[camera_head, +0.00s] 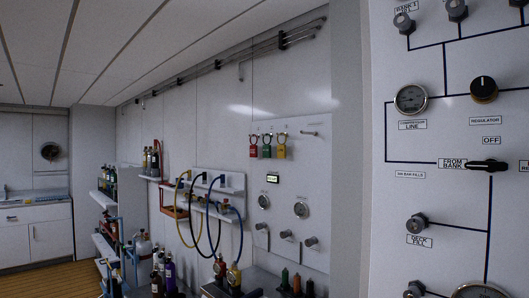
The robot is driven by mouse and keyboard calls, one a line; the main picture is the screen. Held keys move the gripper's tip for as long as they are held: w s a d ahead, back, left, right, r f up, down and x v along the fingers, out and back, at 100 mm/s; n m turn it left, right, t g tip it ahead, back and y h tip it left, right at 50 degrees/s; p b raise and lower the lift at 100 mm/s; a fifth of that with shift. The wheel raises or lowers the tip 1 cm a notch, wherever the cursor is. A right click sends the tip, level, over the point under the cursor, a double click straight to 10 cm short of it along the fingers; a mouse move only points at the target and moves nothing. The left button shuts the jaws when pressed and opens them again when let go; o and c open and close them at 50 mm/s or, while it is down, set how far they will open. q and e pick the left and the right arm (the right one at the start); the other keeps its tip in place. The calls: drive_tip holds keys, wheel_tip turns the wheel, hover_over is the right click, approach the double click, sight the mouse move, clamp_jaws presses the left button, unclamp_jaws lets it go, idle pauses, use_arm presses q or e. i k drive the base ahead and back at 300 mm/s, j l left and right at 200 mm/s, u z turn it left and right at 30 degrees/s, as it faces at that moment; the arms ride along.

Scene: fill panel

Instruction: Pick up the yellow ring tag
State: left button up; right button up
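The yellow ring tag (282,151) hangs on the white wall panel in the middle of the head view. It is the rightmost of three tags in a row, each with a ring at its top. A green tag (266,150) hangs just left of it, and a red tag (253,150) is at the left end. Neither of my grippers is in view.
A large panel (455,200) with gauges and knobs stands close on the right. Below the tags are two gauges and several knobs. Hoses (210,215) hang left of them, above cylinders. A counter (35,230) is at the far left. Some wooden floor shows at lower left.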

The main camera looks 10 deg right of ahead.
sight(281, 148)
drive_tip(key=i+j+u, duration=0.1)
drive_tip(key=i+j, duration=0.2)
drive_tip(key=i, duration=0.2)
drive_tip(key=i+j+u, duration=0.1)
drive_tip(key=i+j, duration=0.15)
drive_tip(key=i, duration=0.2)
